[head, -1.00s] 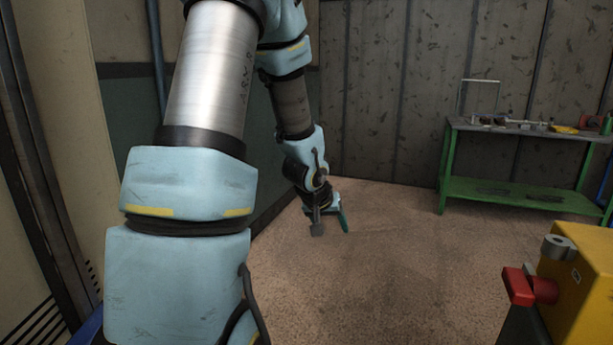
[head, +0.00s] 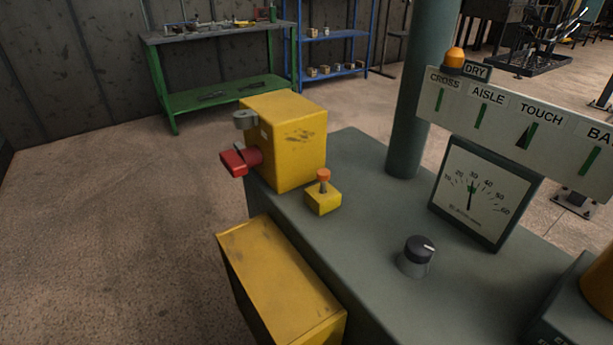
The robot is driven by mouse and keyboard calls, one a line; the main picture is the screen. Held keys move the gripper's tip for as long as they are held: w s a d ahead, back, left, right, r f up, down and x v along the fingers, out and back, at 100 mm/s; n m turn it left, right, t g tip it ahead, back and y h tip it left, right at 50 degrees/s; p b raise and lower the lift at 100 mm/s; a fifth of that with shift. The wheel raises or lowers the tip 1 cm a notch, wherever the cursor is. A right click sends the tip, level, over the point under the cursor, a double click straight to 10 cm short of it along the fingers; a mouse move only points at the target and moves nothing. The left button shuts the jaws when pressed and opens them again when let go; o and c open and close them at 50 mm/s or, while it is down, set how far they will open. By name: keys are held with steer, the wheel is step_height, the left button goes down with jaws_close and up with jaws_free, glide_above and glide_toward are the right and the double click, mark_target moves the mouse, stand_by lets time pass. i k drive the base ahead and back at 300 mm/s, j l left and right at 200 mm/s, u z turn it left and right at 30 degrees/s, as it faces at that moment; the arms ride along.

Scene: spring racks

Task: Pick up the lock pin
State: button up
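No part is plainly marked as the lock pin, and I cannot tell which one it is. A small orange-topped pin (head: 323,176) stands upright in a small yellow block (head: 323,201) on the grey-green console (head: 370,245). Left of it, a larger yellow box (head: 291,142) has a red block-shaped handle (head: 235,163) and a grey ring-like lug (head: 245,119) on its left side. Small items lie on the green workbench at the back, too small to name. My gripper and arm are out of the picture.
A yellow box (head: 275,280) juts from the console's near left side. A dial gauge (head: 484,192), black knob (head: 417,255), green post (head: 422,90) and labelled panel (head: 520,120) occupy its right. The green workbench (head: 220,95) and blue shelf (head: 335,70) stand behind. Floor at left is clear.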

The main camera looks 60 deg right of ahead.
mark_target(323, 175)
steer(key=i+j, duration=0.4)
steer(key=z, duration=0.4)
steer(key=i+z, duration=0.15)
steer(key=z, duration=0.25)
steer(key=i+l+z, duration=0.1)
steer(key=z, duration=0.65)
steer(key=i+z, duration=0.15)
steer(key=i, duration=0.2)
